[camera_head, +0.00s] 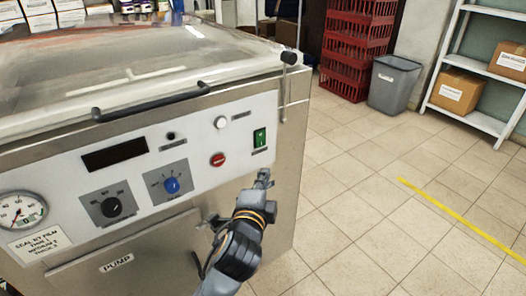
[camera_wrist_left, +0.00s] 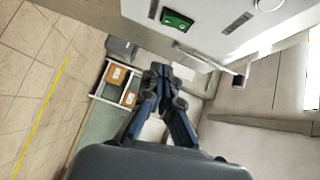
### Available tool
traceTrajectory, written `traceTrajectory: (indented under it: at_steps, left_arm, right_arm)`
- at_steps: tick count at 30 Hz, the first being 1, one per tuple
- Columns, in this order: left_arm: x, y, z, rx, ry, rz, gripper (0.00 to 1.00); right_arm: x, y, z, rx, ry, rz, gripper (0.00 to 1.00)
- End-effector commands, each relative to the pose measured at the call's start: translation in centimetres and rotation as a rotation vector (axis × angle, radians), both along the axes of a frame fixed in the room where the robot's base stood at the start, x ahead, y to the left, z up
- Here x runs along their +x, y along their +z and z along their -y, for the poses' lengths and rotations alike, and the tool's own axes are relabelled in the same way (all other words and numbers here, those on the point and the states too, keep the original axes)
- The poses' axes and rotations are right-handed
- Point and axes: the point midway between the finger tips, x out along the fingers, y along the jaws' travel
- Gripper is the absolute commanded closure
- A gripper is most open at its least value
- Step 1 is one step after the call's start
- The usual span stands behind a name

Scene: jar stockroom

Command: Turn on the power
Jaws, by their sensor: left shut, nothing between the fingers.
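A steel machine has a pale control panel (camera_head: 205,150) on its front. A green rocker switch (camera_head: 260,138) sits at the panel's right end; it also shows at the top of the left wrist view (camera_wrist_left: 177,20). I cannot tell which way the rocker is set. The display (camera_head: 115,154) is dark. My left gripper (camera_head: 263,178) is shut and empty, just below the switch and apart from it in the picture. Its closed fingers show in the left wrist view (camera_wrist_left: 160,76). My right gripper is not in view.
The panel also holds a red button (camera_head: 218,160), a white knob (camera_head: 221,122), a blue knob (camera_head: 171,185), a black knob (camera_head: 111,207) and a gauge (camera_head: 20,211). A black lid handle (camera_head: 150,101) juts out above.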

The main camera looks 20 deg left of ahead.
Motion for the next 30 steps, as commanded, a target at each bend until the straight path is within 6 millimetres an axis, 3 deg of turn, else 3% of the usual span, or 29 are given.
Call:
traceTrajectory:
  at_steps: [5, 15, 21, 30]
  left_arm:
    - [2.6, -0.3, -0.3, 0.0, 0.001, 0.001, 1.0]
    - [9.7, -1.1, -1.2, 0.0, 0.002, 0.0, 1.0]
    - [11.3, -1.5, -3.5, 0.001, 0.001, 0.0, 1.0]
    - [11.9, -1.5, -4.3, -0.001, 0.0, 0.0, 1.0]
  right_arm:
    - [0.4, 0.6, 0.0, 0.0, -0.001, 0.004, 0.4]
    - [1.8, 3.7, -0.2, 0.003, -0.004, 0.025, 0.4]
    - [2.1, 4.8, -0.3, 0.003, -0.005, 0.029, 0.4]
    - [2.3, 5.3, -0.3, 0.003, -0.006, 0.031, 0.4]
